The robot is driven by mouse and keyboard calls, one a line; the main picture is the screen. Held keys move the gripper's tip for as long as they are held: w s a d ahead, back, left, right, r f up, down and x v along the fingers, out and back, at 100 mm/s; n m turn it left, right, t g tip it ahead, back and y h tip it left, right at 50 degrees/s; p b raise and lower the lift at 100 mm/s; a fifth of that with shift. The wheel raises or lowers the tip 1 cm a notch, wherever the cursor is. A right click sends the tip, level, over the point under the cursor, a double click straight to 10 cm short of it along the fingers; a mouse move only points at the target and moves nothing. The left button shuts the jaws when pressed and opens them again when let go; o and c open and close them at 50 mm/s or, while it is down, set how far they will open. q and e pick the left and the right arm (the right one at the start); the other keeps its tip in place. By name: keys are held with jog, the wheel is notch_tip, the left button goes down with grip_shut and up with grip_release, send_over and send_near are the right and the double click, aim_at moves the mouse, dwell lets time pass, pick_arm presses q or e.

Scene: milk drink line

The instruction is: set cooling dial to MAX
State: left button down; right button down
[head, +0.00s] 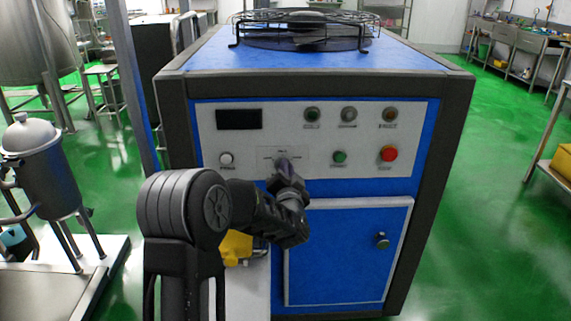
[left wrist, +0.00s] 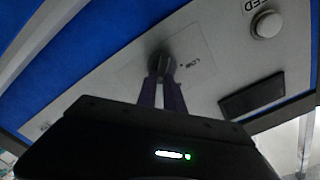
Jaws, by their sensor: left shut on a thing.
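The cooling dial (left wrist: 160,64) is a dark round knob on the white control panel (head: 225,145) of the blue machine. My left gripper (head: 284,165) reaches the panel's lower middle, and its fingers cover most of the dial in the head view. In the left wrist view the two fingers (left wrist: 163,82) are shut on the dial. A printed plate with small labels surrounds the dial; one label ends near its right side. The dial's pointer direction is hidden. My right gripper is not in view.
A red button (head: 389,154) and a green button (head: 340,157) sit right of the dial, a white button (head: 227,159) left. A dark display (head: 239,120) is above left. Below is a blue door with a knob (head: 382,240).

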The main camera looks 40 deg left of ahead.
pick_arm(q)
jog(key=shift+w+d+f+m+p, duration=0.1)
jog(key=shift+m+p, duration=0.3)
jog(key=shift+m, duration=0.35)
jog(key=shift+f+m+p, duration=0.1)
jog(key=shift+m+p, duration=0.25)
jog(key=shift+m, duration=0.4)
jog(key=c, duration=1.5)
grip_release()
jog(key=shift+o, duration=0.2)
jog(key=v, duration=0.7)
jog(key=shift+s+d, duration=0.3)
